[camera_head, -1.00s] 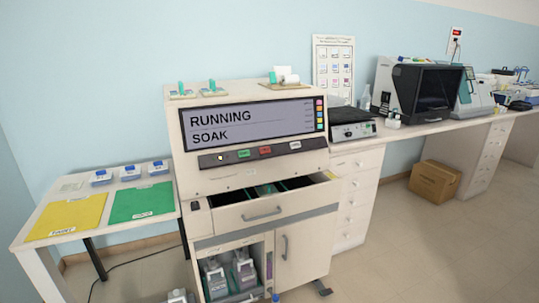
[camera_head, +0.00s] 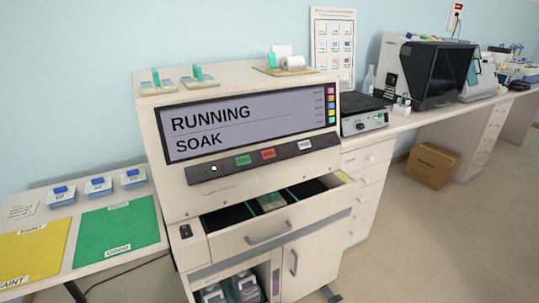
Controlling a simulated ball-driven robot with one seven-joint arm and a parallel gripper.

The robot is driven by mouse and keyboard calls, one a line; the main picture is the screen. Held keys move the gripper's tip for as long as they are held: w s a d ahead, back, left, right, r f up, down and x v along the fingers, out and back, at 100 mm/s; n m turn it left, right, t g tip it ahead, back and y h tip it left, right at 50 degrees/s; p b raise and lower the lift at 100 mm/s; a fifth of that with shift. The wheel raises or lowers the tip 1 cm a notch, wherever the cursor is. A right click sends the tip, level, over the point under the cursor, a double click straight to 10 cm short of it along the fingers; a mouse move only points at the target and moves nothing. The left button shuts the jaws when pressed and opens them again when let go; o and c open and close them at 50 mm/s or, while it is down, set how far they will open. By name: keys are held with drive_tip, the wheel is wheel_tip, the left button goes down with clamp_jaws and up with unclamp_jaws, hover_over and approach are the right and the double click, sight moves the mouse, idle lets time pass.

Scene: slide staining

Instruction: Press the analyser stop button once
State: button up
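The analyser (camera_head: 240,190) stands in the middle of the head view, with its front facing me. Its screen (camera_head: 246,121) reads "RUNNING" and "SOAK". Below the screen is a dark button strip (camera_head: 220,167) with a green button (camera_head: 243,160), a red button (camera_head: 268,155) and a pale button (camera_head: 304,145). Their labels are too small to read, so I cannot read which is marked stop. A small round light (camera_head: 214,168) glows at the strip's left end. My gripper is not in view.
The analyser's drawer (camera_head: 265,232) is pulled open below the buttons and juts forward. A side table at left holds a yellow mat (camera_head: 32,254) and a green mat (camera_head: 115,232). A bench (camera_head: 440,118) with instruments runs right. A cardboard box (camera_head: 433,165) sits on the floor.

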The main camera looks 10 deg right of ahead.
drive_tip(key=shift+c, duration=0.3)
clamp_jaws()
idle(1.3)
